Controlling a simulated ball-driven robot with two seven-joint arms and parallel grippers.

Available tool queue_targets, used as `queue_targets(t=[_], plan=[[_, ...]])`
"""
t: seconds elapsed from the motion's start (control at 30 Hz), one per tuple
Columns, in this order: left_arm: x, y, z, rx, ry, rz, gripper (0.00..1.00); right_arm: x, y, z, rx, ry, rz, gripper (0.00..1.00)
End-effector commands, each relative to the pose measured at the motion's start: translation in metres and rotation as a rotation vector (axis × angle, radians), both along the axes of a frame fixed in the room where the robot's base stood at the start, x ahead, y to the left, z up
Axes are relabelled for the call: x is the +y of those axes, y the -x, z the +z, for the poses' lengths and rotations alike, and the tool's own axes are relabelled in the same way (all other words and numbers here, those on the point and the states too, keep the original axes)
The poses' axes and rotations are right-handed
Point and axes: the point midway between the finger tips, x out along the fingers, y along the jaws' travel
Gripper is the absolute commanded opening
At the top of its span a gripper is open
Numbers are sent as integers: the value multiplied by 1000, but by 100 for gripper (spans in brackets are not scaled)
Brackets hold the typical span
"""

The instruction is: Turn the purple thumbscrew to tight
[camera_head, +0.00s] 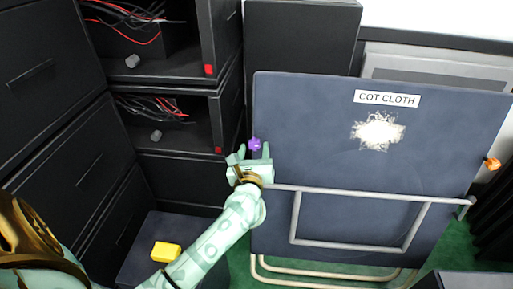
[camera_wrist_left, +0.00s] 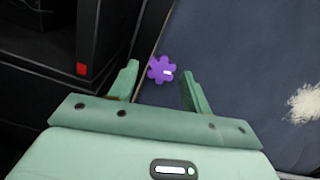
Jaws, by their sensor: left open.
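The purple thumbscrew (camera_head: 255,144) is at the left edge of the dark blue cot cloth panel (camera_head: 330,160). In the left wrist view the thumbscrew (camera_wrist_left: 161,70) is a lobed purple knob with a small white mark on its right side. My left gripper (camera_head: 250,149) is open, its fingers pointing toward the thumbscrew. In the left wrist view the thumbscrew shows between the two fingertips (camera_wrist_left: 160,76), nearer the left one, with gaps on both sides. I cannot tell whether the fingers are level with it in depth. My right gripper is not in view.
An orange knob (camera_head: 491,163) sits at the panel's right edge. A grey tube frame (camera_head: 350,246) crosses the panel's lower front. Black cabinets (camera_head: 60,90) with cables stand at left. A yellow block (camera_head: 166,252) lies on a dark box below my left arm.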

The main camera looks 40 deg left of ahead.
Motion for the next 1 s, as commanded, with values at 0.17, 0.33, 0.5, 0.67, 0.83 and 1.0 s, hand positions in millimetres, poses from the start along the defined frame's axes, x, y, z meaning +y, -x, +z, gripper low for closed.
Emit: queue_targets(t=[0.17, 0.33, 0.5, 0.67, 0.83, 1.0], plan=[[12, -18, -2, 2, -2, 0, 49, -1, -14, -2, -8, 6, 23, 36], [14, -22, 0, 1, -1, 0, 49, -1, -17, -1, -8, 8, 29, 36], [14, -22, 0, 1, -1, 0, 49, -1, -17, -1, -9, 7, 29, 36], [14, -21, 0, 1, -2, 0, 7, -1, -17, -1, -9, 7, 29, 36], [14, -21, 0, 2, -3, -1, 4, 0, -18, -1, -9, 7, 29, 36], [14, -21, 1, 14, -25, -6, 4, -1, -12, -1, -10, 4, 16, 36]])
